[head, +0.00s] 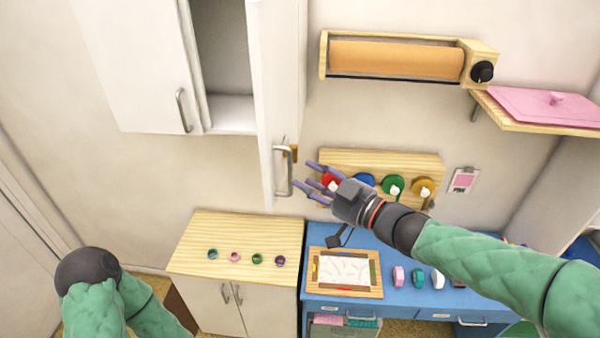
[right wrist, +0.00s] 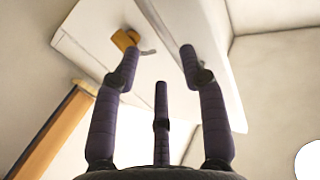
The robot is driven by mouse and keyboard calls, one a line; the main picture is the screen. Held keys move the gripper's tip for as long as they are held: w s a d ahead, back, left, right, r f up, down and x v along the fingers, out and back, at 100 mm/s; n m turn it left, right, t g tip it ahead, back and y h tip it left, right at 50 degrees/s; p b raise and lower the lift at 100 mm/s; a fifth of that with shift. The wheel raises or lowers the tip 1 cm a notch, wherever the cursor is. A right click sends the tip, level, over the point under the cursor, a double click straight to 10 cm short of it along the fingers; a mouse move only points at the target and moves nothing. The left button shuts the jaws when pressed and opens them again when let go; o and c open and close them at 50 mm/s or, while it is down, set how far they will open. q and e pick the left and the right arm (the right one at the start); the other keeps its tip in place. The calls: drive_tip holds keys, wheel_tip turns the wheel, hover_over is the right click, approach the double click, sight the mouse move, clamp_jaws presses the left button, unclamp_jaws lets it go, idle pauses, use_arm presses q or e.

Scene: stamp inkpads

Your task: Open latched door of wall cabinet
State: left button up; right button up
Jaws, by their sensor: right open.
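The white wall cabinet (head: 223,60) hangs at the upper left in the head view. Its right door (head: 268,75) stands swung open toward me, showing the empty-looking inside; its left door (head: 130,65) is shut. The open door has a metal handle (head: 282,171) and an orange-brown latch (head: 291,153), which also shows in the right wrist view (right wrist: 125,39). My right gripper (head: 315,182) is open and empty, just right of the handle. In the right wrist view its purple fingers (right wrist: 160,85) are spread below the door. My left arm is low at the left; its gripper is not visible.
A paper roll holder (head: 400,59) and a shelf with a pink pad (head: 540,105) are on the wall at right. A wooden rack with coloured round things (head: 380,165) is behind my right gripper. Below are a wooden-topped cabinet (head: 240,228) and a blue desk (head: 400,250).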

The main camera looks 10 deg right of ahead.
drive_tip(key=v, duration=0.8)
drive_tip(key=shift+f, duration=0.1)
drive_tip(key=w+f+m+g+h+b, duration=0.1)
drive_tip(key=w+f+m+h+b, duration=0.3)
drive_tip(key=f, duration=1.1)
drive_tip(key=w+f+m+g+b, duration=0.1)
drive_tip(key=f+b, duration=0.5)
drive_tip(key=f, duration=0.9)
drive_tip(key=w+f+m+g+h+b, duration=0.1)
drive_tip(key=w+f+m+h+b, duration=0.3)
drive_tip(key=f, duration=1.1)
drive_tip(key=s+a+f+g+b, duration=0.1)
drive_tip(key=s+f+g+b, duration=0.2)
drive_tip(key=f, duration=0.5)
drive_tip(key=s+a+f+g+b, duration=0.1)
drive_tip(key=s+f+b, duration=0.25)
drive_tip(key=f, duration=0.55)
drive_tip(key=s+a+f+g+b, duration=0.25)
drive_tip(key=s+f, duration=0.25)
drive_tip(key=f, duration=0.3)
drive_tip(key=s+a+f+m+g+b, duration=0.1)
drive_tip(key=s+f+g+b, duration=0.3)
drive_tip(key=s+f, duration=0.8)
drive_tip(key=b+x, duration=0.1)
drive_tip(key=x, duration=0.2)
drive_tip(key=shift+s+a, duration=0.15)
drive_tip(key=shift+s, duration=0.2)
